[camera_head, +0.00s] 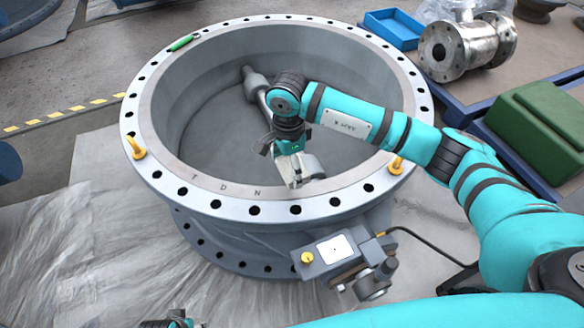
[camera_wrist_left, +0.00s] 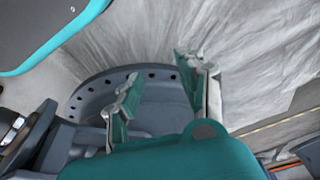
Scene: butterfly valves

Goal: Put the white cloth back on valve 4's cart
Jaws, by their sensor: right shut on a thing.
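A large grey ring-shaped valve body (camera_head: 225,193) fills the middle of the head view, its bolt-holed flange facing up. My right gripper (camera_head: 296,184) reaches down inside its near rim, beside the lower end of the shaft. It is shut on a small whitish piece (camera_head: 289,170), which looks like the white cloth; the fingers partly hide it. My left gripper (camera_wrist_left: 168,95) has its two fingers apart with nothing seen between them in the left wrist view. Only its top shows at the bottom edge of the head view (camera_head: 176,321). No valve number is readable.
A cart (camera_head: 470,98) at the right holds a metal valve part (camera_head: 467,45) and a green case (camera_head: 540,125). A blue tray (camera_head: 394,27) lies at the back. Grey sheeting (camera_head: 60,260) covers the floor.

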